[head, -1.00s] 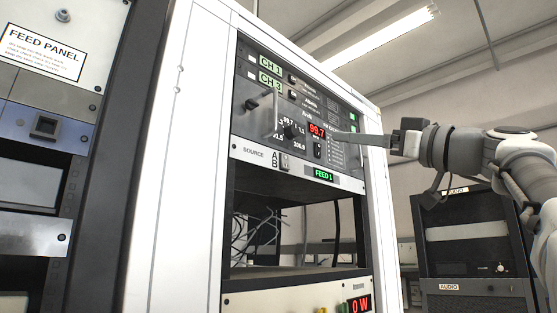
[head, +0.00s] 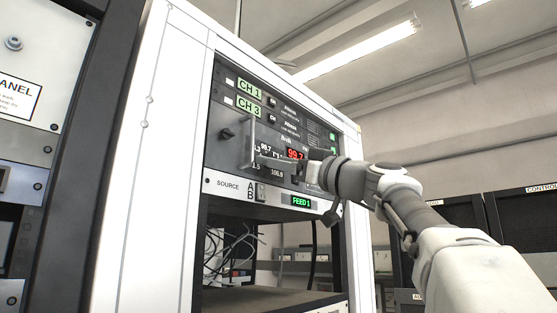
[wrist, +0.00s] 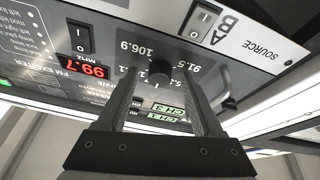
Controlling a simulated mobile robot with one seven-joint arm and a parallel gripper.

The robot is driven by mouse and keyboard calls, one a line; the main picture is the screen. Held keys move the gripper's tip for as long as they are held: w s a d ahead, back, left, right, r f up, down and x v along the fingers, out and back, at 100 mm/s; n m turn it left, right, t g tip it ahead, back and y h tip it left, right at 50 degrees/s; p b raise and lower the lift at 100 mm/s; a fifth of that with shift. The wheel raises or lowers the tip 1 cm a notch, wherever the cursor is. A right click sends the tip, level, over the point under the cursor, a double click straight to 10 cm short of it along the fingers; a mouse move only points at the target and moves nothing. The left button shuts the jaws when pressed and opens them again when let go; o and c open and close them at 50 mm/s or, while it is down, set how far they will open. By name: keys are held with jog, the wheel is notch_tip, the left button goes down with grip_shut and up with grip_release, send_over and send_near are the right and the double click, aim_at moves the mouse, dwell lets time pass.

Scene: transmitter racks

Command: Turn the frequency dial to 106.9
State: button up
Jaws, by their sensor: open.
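The frequency dial is a round dark knob (wrist: 159,72), with printed values such as 91.5 and 106.9 around it in the wrist view. The red display (wrist: 88,66) beside it reads 99.7; it also shows in the head view (head: 296,154). My gripper (wrist: 161,77) is open, and in the wrist view its two fingers lie on either side of the knob. I cannot tell whether they touch it.
A metal handle (head: 250,142) stands out from the panel just left of the dial. The SOURCE A/B switch (head: 261,193) and a green FEED 1 display (head: 302,202) are below. An open rack bay with loose cables (head: 232,250) lies lower down.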

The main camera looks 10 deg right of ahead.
grip_shut()
